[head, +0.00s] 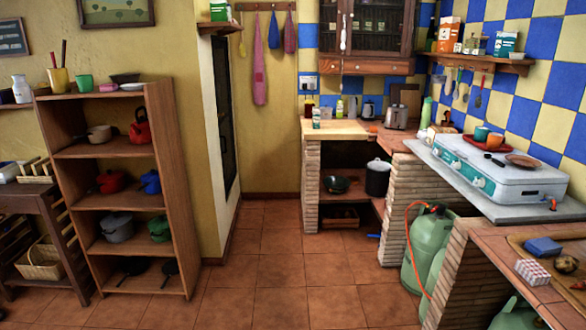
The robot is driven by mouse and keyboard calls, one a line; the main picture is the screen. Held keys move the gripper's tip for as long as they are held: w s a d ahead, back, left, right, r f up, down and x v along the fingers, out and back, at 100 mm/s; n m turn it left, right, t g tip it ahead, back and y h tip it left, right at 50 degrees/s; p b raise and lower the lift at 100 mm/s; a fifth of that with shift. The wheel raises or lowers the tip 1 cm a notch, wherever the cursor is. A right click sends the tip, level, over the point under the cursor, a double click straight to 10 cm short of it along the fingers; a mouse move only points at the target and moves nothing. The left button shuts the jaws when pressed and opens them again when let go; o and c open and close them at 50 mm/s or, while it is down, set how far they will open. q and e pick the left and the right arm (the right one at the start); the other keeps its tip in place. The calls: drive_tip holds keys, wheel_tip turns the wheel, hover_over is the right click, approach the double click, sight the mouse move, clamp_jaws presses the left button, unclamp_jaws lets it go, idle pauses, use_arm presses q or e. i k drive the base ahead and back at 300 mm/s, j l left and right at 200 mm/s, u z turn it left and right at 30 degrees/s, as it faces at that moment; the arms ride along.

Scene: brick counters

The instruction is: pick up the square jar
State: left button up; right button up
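Several small jars and bottles stand at the back of the far wooden-topped counter (335,128). A light container with a green label (316,118) stands near its left front, and a short yellowish jar (326,113) stands close beside it. Other small jars (484,45) sit on the wall shelf at the upper right. They are too small to tell which one is the square jar. Neither of my grippers shows in the head view.
Open tiled floor (275,265) lies in the middle. A wooden shelf of pots (165,190) stands at left. At right are brick counters with a gas stove (500,178) and green gas bottles (428,240). A toaster (396,116) sits on the far counter.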

sight(481, 44)
drive_tip(key=i+l, duration=0.2)
drive_tip(key=i, duration=0.4)
drive_tip(key=i+l, duration=0.25)
drive_tip(key=i, duration=0.35)
drive_tip(key=i+l+z, duration=0.1)
drive_tip(key=i, duration=0.5)
drive_tip(key=i+l, duration=0.3)
drive_tip(key=i, duration=0.3)
drive_tip(key=i+l, duration=0.15)
drive_tip(key=i, duration=0.45)
drive_tip(key=z, duration=1.3)
